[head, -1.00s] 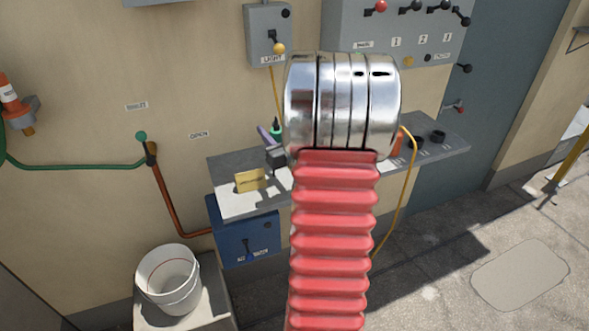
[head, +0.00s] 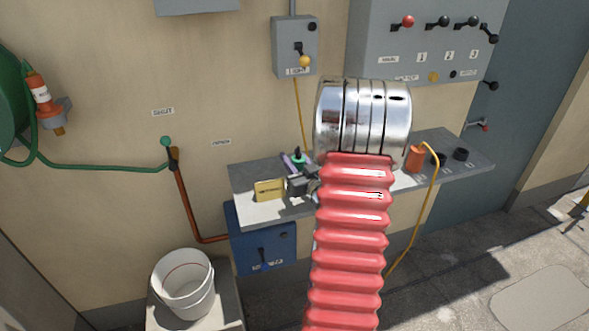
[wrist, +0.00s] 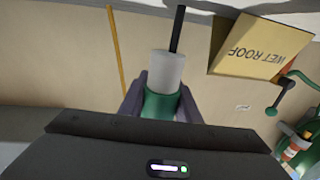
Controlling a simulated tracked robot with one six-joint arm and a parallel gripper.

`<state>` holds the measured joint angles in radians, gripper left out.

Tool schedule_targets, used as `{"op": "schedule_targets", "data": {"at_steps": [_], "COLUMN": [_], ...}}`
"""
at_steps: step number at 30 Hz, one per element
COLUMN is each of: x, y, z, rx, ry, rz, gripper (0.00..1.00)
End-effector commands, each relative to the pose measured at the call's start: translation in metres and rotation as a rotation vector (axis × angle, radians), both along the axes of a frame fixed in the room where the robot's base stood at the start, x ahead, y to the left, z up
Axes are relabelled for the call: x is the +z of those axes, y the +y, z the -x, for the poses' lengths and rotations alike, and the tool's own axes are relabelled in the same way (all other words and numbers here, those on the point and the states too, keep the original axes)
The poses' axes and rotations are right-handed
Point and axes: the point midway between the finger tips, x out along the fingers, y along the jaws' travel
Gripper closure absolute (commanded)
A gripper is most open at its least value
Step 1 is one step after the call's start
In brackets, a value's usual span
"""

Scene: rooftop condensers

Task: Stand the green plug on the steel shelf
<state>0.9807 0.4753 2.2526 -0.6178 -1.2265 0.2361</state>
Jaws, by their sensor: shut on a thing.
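My gripper (head: 299,162) is partly hidden behind my arm in the head view, above the left half of the steel shelf (head: 245,178). In the wrist view its two purple-grey fingers (wrist: 163,103) are shut on the green plug (wrist: 166,104). The plug's green end is between the fingers, and its pale grey cylinder points away from my palm. A thin dark strip runs on beyond the cylinder. A bit of the green plug (head: 299,157) shows in the head view. Whether it touches the shelf cannot be told.
A yellow WET ROOF sign (head: 269,190) stands on the shelf just left of my gripper, also in the wrist view (wrist: 262,52). An orange plug (head: 415,158) with a yellow cable and black rings (head: 460,154) occupy the right end. A white bucket (head: 184,285) stands lower left.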

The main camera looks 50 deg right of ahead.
Motion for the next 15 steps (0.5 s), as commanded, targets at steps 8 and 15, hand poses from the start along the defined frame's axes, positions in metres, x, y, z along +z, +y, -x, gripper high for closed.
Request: {"op": "schedule_targets", "data": {"at_steps": [8, 15], "x": [0.000, -0.021], "y": [0.000, 0.000], "z": [0.000, 0.000], "rx": [0.000, -0.001], "ry": [-0.001, 0.001], "rz": [0.000, -0.002], "gripper": [0.94, 0.94]}}
